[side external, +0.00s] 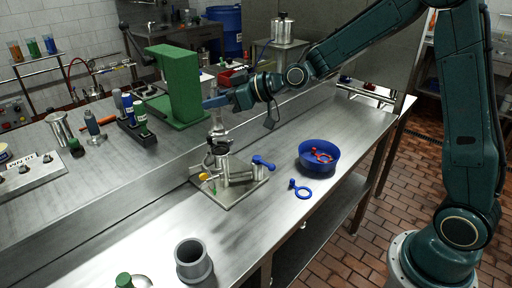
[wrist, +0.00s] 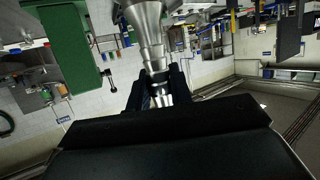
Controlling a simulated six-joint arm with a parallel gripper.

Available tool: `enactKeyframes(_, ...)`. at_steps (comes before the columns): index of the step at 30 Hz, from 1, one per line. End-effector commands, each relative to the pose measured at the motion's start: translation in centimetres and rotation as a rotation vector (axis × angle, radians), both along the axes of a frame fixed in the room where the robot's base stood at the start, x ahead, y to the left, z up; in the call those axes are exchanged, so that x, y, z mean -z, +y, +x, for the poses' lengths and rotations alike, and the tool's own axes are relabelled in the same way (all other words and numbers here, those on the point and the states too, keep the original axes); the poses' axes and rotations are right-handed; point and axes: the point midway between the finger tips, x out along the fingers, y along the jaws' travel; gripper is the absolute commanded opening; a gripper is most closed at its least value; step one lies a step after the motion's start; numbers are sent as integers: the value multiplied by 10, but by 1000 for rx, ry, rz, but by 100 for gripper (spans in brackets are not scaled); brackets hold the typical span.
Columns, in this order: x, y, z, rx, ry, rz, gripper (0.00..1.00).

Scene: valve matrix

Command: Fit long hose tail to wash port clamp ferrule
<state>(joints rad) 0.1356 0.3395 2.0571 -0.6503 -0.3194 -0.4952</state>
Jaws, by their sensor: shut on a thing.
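My gripper (side external: 214,102) is at the middle of the side external view, beside the green stand and above the valve assembly (side external: 232,172). It is shut on a metal hose tail (side external: 218,124), which also shows between the dark fingers in the wrist view (wrist: 150,35). The hose tail looks roughly upright in the side external view. Its lower end is close over the top of the valve assembly, where the wash port ferrule is too small to make out. I cannot tell whether they touch. The valve assembly stands on a flat plate and has a blue handle (side external: 263,163).
A green stand (side external: 172,85) rises close behind my gripper. A blue bowl (side external: 319,156) holds red ring-shaped parts, and a blue ring clamp (side external: 301,191) lies in front of it. A grey cup (side external: 193,261) stands at the near edge.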

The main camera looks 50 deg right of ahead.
Motion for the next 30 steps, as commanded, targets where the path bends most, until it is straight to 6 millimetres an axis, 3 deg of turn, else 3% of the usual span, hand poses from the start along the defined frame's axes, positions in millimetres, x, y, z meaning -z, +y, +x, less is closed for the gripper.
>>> enactKeyframes(30, 43, 0, 0, 0, 0, 1, 0)
